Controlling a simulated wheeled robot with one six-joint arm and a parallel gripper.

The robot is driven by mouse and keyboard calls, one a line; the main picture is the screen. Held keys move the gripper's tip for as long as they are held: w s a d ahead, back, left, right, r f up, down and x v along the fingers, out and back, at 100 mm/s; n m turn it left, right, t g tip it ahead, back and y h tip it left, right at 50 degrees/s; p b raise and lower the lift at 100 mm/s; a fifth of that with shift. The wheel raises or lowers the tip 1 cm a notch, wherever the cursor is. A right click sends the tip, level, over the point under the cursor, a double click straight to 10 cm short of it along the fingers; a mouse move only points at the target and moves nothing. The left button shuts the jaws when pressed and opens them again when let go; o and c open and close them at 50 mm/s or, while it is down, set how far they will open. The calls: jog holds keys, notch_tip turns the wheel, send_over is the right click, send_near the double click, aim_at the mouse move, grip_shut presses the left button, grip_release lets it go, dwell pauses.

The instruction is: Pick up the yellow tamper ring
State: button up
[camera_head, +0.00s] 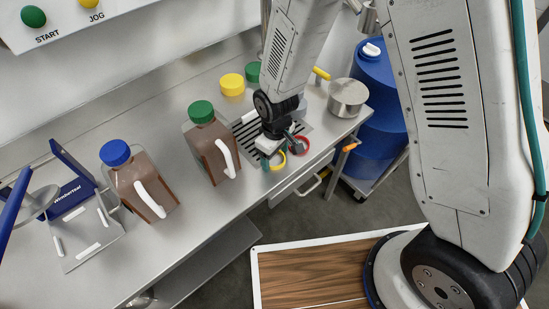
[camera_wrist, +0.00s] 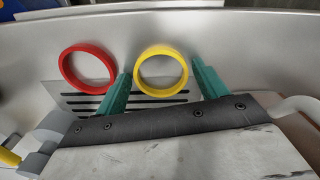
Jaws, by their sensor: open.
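The yellow tamper ring (camera_wrist: 161,92) lies near the edge of the steel counter, between my two teal fingers in the wrist view. My gripper (camera_wrist: 161,70) is open, with one finger on either side of the ring; I cannot tell whether either touches it. In the head view the yellow ring (camera_head: 281,166) shows at the tip of my gripper (camera_head: 277,153), partly hidden by it. A red ring (camera_wrist: 65,70) lies just left of the left finger in the wrist view, close to the yellow one.
A slotted drain plate (camera_wrist: 75,99) is beside the rings. A green-capped brown jug (camera_head: 203,152) stands left of my gripper, and a blue-capped jug (camera_head: 128,183) farther left. Yellow (camera_head: 232,84) and green caps lie behind. A steel pot (camera_head: 348,97) stands at right.

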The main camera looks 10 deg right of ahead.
jog(key=c, duration=0.7)
jog(key=shift+r, duration=0.1)
